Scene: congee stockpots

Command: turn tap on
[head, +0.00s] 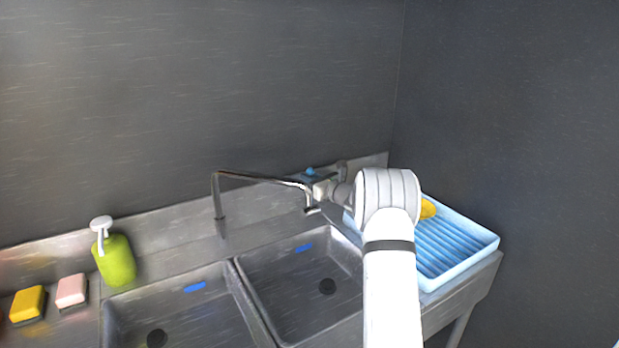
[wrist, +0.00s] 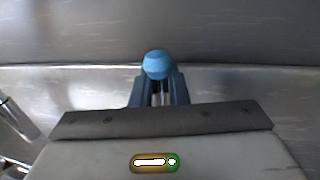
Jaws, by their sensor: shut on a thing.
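The metal tap (head: 260,179) stands at the back of the double sink; its spout reaches right to over the back of the right basin. A round blue knob (wrist: 157,65), which I take for the tap's handle, sits between my gripper's fingertips (wrist: 158,84) in the wrist view. My gripper is shut on it. In the head view the blue knob (head: 310,171) shows small near the spout's outer end, and my gripper (head: 312,180) is partly hidden behind my wrist.
The right basin (head: 300,275) and left basin (head: 180,315) look empty of dishes. A green soap bottle (head: 115,260), yellow sponge (head: 27,303) and pink sponge (head: 71,290) stand at left. A blue ribbed tray (head: 455,255) with a yellow item (head: 428,208) lies at right.

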